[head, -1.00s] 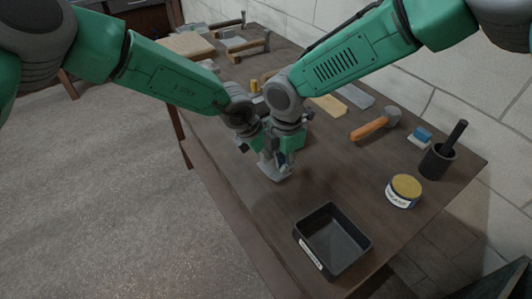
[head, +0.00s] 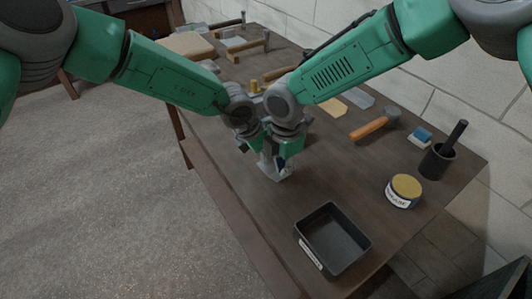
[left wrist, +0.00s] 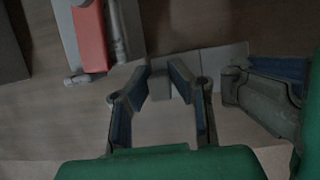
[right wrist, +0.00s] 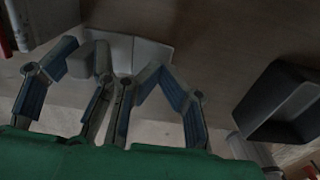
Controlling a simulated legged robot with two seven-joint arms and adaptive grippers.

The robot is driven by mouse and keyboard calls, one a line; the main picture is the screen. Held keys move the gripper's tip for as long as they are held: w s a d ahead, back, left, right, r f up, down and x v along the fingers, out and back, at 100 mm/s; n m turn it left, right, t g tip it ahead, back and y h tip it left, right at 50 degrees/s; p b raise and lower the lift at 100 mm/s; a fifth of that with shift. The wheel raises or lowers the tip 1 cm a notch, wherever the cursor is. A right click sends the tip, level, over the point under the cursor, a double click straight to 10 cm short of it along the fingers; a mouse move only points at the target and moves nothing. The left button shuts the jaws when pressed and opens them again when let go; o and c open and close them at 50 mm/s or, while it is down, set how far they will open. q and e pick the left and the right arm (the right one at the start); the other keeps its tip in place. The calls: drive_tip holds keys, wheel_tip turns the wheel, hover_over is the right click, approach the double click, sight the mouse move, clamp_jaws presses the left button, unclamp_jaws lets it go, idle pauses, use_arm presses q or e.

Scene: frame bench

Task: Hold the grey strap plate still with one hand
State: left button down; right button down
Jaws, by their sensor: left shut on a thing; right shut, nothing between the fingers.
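The grey strap plate (head: 268,173) is a small pale piece low over the bench, near its front edge. It also shows in the left wrist view (left wrist: 228,60) and the right wrist view (right wrist: 140,50). My left gripper (left wrist: 158,78) is shut on an upright grey part of it. My right gripper (right wrist: 158,72) is shut and empty, close beside the left one and at the plate's edge. I cannot tell whether it touches the plate. In the head view both wrists hide much of the plate.
A black tray (head: 305,255) stands at the bench's front corner. A yellow-topped tin (head: 403,190), a dark cup (head: 437,163) and an orange-handled mallet (head: 370,128) lie to the right. A red part (left wrist: 90,35) on grey metal is near the left gripper. Bench between plate and tray is clear.

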drive_tip(key=shift+s+f, duration=0.1)
drive_tip(key=shift+f, duration=1.35)
drive_tip(key=shift+a+r, duration=0.1)
drive_tip(key=shift+r, duration=0.05)
drive_tip(key=shift+w+r, duration=0.25)
drive_tip(key=shift+r, duration=0.35)
drive_tip(key=shift+a+r, duration=0.1)
drive_tip(key=shift+r, duration=2.7)
drive_tip(key=shift+s+r, duration=0.15)
drive_tip(key=shift+r, duration=0.4)
drive_tip(key=shift+s+f, duration=0.15)
drive_tip(key=shift+f, duration=0.8)
drive_tip(key=shift+s+f, duration=0.15)
drive_tip(key=shift+f, duration=0.75)
